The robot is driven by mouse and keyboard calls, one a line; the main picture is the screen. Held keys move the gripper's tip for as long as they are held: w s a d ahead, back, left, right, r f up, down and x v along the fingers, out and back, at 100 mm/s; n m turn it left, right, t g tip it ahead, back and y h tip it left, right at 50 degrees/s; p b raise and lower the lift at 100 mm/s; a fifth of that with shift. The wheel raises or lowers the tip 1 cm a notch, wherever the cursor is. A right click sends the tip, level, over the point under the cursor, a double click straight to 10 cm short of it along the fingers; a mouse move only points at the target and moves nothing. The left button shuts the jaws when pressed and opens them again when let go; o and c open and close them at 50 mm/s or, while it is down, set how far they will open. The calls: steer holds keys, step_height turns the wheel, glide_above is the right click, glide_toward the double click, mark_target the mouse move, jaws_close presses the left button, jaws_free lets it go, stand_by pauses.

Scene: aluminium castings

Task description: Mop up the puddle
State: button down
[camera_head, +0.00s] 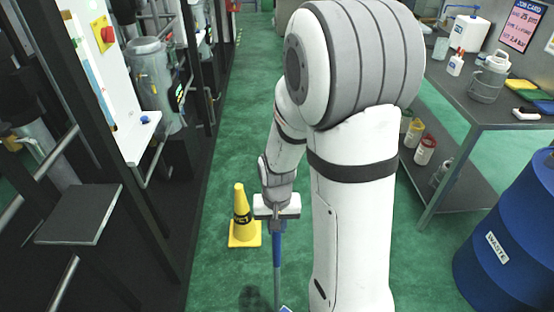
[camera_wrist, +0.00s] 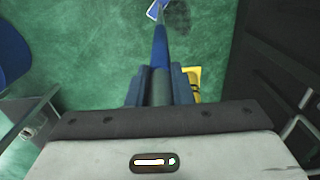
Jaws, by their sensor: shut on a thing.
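My gripper (camera_head: 277,224) is shut on the blue handle of a mop (camera_head: 277,265), which hangs down upright below it. In the wrist view my gripper (camera_wrist: 161,88) has its two dark fingers on either side of the mop handle (camera_wrist: 160,45). The mop's lower end shows at the bottom edge of the head view and the top of the wrist view, mostly cut off. A dark patch (camera_head: 255,297) lies on the green floor left of the handle; I cannot tell if it is the puddle or a shadow.
A yellow caution cone (camera_head: 242,222) stands on the floor just left of my gripper. Machinery with a dark frame lines the left. A grey workbench (camera_head: 474,107) and a blue waste drum (camera_head: 510,235) stand at the right. The green aisle (camera_head: 262,85) ahead is clear.

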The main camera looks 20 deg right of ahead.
step_height(320, 180, up, 5)
steer(key=shift+a+f+p, duration=0.1)
steer(key=shift+f+p, duration=0.05)
steer(key=shift+p, duration=0.75)
steer(key=shift+w+r+p, duration=0.1)
steer(key=shift+r+p, duration=1.5)
steer(key=shift+r, duration=0.5)
